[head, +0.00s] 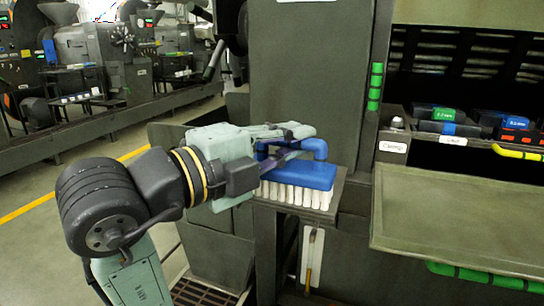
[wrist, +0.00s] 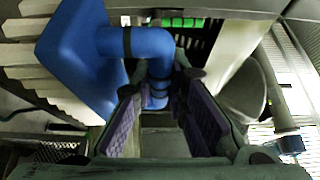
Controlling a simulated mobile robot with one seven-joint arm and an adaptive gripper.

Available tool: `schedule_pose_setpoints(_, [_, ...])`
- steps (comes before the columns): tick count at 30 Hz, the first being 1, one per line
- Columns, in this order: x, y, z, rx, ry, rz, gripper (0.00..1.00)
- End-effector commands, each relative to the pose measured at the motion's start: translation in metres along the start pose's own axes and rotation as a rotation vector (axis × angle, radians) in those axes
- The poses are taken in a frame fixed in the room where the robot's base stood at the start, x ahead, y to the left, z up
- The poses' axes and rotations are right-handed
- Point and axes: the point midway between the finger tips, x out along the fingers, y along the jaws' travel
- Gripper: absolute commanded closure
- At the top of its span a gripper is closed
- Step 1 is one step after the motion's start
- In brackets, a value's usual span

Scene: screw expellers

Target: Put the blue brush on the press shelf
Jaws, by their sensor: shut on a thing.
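The blue brush (head: 298,174) has a blue block, a raised blue handle and white bristles pointing down. In the head view it is upright over a small dark grey shelf (head: 339,190) on the front of the machine; I cannot tell whether the bristles rest on it. My gripper (head: 290,143) reaches in from the left and is shut on the handle. In the wrist view the brush (wrist: 80,50) lies at upper left, its handle between the purple pads of my gripper (wrist: 156,95). My gripper hides part of the handle.
A wide bare metal tray (head: 455,220) juts out at the right. Above it, a recess holds green, blue and red labelled blocks (head: 440,113). A grey upright panel (head: 310,80) stands behind the brush. A thin brush (head: 311,255) hangs below the small shelf.

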Motion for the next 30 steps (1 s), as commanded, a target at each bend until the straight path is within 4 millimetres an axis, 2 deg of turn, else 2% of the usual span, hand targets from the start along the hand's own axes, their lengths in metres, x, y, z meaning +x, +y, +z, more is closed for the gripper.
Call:
schedule_pose_setpoints(9, [0.057, 0.005, 0.066, -0.008, 0.002, 0.002, 1.0])
schedule_pose_setpoints(15, [0.084, 0.009, 0.098, -0.005, 0.001, 0.001, 1.0])
schedule_pose_setpoints(21, [0.093, 0.015, 0.109, -0.002, -0.001, 0.001, 1.0])
schedule_pose_setpoints(30, [0.092, 0.046, 0.109, -0.002, -0.002, 0.0, 1.0])
